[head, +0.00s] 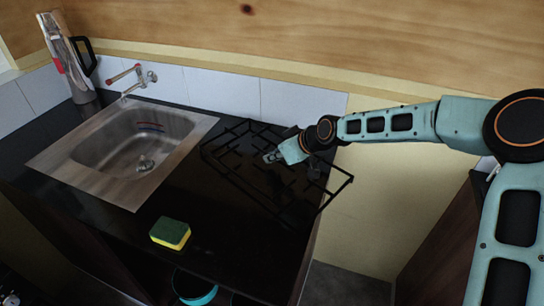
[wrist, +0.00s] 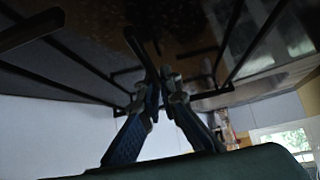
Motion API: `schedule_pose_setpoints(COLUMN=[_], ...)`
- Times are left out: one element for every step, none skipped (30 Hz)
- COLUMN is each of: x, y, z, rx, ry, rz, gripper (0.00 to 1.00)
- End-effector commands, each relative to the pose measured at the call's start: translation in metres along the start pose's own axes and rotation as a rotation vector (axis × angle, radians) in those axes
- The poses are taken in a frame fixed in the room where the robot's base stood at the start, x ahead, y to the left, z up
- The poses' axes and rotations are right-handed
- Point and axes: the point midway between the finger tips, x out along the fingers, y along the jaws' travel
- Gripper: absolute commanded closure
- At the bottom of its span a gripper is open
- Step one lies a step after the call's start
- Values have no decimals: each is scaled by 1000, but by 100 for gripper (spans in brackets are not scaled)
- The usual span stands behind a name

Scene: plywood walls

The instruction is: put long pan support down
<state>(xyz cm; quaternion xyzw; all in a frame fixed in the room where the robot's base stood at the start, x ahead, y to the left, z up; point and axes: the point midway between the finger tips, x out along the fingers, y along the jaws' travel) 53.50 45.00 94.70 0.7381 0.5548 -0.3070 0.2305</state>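The long pan support (head: 232,172), a black wire grate, is over the right part of the dark countertop. Its right corner (head: 350,180) reaches past the counter's right edge. Whether it touches the counter everywhere is hard to tell, black on black. My gripper (head: 272,157) is at the grate's middle bars. In the wrist view my gripper's fingers (wrist: 160,73) come together at their tips among the dark bars (wrist: 82,66) and appear shut on a thin bar. The exact contact is dark and partly hidden.
A steel sink (head: 120,150) with a tap (head: 135,80) is set in the counter to the left. A green and yellow sponge (head: 170,233) lies near the front edge. A teal pot (head: 195,290) is below the counter. A tiled wall (head: 230,92) closes the back.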

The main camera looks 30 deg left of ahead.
Motion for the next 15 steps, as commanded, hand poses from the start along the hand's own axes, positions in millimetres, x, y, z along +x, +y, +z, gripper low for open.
schedule_pose_setpoints(x=[0, -1, -1, -1, -1, 0, 0, 0, 0, 0, 0, 0, 1, 1, 0], y=[1, 1, 1, 0, 0, 0, 0, 0, 0, 0, 0, 0, -1, -1, 0], z=[-3, -3, -3, -2, -2, -2, -2, -2, -1, -1, -1, -1, 3, 3, 2], rx=[-1, -1, -1, -1, -1, -1, -1, -1, -1, 0, 0, 0, 1, 1, 1], ry=[5, 5, 5, 4, 4, 3, 3, 3, 2, 2, 2, 1, -4, -4, -4], rz=[3, 3, 2, 2, 2, 2, 1, 1, 1, 1, 1, 1, -2, -2, -2], gripper=[94, 91, 87, 83, 80, 76, 75, 75, 75, 75, 75, 75, 75, 75, 75])
